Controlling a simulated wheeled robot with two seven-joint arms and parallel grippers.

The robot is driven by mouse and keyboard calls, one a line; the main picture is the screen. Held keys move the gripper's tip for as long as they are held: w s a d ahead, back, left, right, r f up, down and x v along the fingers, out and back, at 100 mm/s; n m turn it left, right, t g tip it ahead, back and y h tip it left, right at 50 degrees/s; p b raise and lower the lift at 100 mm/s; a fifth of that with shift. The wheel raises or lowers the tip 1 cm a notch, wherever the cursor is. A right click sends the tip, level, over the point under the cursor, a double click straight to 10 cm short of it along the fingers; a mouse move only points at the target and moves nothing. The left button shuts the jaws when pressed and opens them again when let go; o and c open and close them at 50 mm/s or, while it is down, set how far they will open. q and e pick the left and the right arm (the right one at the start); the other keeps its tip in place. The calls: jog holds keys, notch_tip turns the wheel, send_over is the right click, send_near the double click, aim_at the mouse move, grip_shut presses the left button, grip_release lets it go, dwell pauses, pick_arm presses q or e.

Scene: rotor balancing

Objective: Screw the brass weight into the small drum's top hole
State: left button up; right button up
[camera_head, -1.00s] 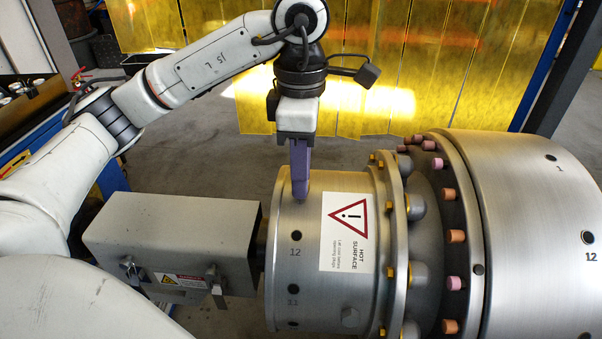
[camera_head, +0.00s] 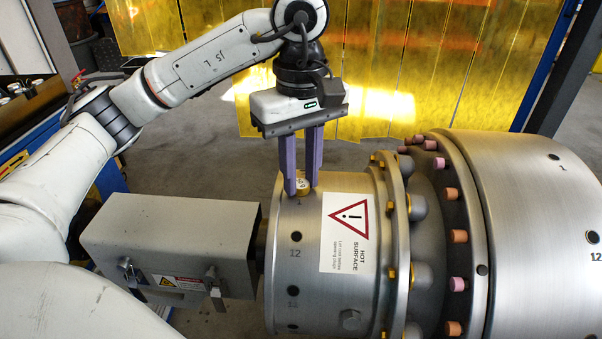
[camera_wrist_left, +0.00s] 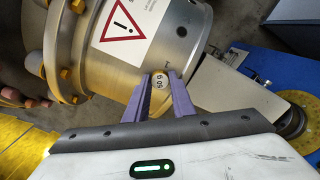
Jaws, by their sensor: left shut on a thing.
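The small drum (camera_head: 325,275) is a brushed-metal cylinder with numbered holes and a hot-surface label; it also shows in the left wrist view (camera_wrist_left: 130,65). The brass weight (camera_head: 304,186) is a short round piece with a pale marked top face, at the drum's top by the number 1. It also shows in the left wrist view (camera_wrist_left: 158,80). My left gripper (camera_head: 303,187) points down from above, its two purple fingers shut on the weight from either side. The hole under the weight is hidden, so its thread depth cannot be told. My right gripper is not in view.
A grey box housing (camera_head: 170,235) with latches adjoins the drum's left side. A larger drum (camera_head: 530,225) with a ring of pink and orange plugs stands to the right. A yellow curtain (camera_head: 400,60) hangs behind; open floor lies between.

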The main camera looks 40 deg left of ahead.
aim_at(301, 183)
pick_arm(q)
jog(key=m, duration=0.6)
jog(key=shift+f, duration=0.15)
jog(key=o, duration=1.1)
jog(key=shift+m, duration=0.3)
jog(key=shift+a, duration=0.1)
jog(key=shift+c, duration=0.7)
jog(key=shift+a+r, duration=0.1)
jog(key=shift+r, duration=0.45)
jog(key=shift+r+p, duration=0.95)
jog(key=shift+p, duration=0.15)
jog(key=shift+r+p, duration=1.5)
jog(key=shift+r, duration=0.15)
